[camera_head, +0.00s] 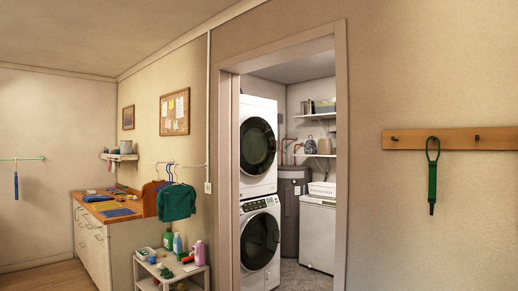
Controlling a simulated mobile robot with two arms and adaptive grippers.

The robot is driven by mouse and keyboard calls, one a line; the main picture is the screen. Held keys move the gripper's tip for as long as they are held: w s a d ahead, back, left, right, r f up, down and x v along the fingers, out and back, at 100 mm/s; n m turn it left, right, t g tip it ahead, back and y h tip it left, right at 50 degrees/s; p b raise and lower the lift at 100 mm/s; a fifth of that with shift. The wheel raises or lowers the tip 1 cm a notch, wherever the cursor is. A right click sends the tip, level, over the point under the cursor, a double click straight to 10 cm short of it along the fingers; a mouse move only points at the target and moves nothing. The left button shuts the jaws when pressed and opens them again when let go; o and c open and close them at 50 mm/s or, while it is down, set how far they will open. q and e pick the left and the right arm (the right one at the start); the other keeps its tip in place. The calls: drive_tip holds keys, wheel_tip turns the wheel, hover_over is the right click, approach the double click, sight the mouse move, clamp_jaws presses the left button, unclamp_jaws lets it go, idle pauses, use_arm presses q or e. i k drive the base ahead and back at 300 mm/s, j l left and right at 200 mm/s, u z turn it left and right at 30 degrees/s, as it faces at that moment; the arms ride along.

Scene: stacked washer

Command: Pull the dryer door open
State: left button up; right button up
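Two white front-loading machines are stacked in an alcove seen through a doorway. The upper machine (257,103) has a round dark door (257,146) that looks shut. The lower machine (247,207) has a control panel with a dial and a round dark door (260,241) that also looks shut. No label shows which one is the dryer. The left frame of the doorway stands close beside the stack. Neither of my grippers is in view.
The doorway frame (341,160) bounds the opening. Inside are a dark cylindrical tank (290,210), a white chest-like appliance (318,235) and shelves (315,156). A low cart (143,270) with bottles and a wooden-topped counter (80,203) stand left of the doorway.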

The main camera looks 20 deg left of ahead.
sight(258, 144)
drive_tip(key=i+j+u, duration=0.15)
drive_tip(key=i+u, duration=0.15)
drive_tip(key=i, duration=0.25)
drive_tip(key=i+u, duration=0.3)
drive_tip(key=i, duration=0.2)
drive_tip(key=i+j+u, duration=0.15)
drive_tip(key=i+u, duration=0.15)
drive_tip(key=i, duration=0.5)
drive_tip(key=i+l+u, duration=0.1)
drive_tip(key=i+u, duration=0.2)
drive_tip(key=i, duration=0.45)
drive_tip(key=i+l+z, duration=0.1)
drive_tip(key=i+z, duration=0.25)
drive_tip(key=i, duration=0.25)
drive_tip(key=i+z, duration=0.4)
drive_tip(key=i, duration=0.2)
drive_tip(key=i+j+z, duration=0.35)
drive_tip(key=i, duration=0.25)
drive_tip(key=l, duration=0.1)
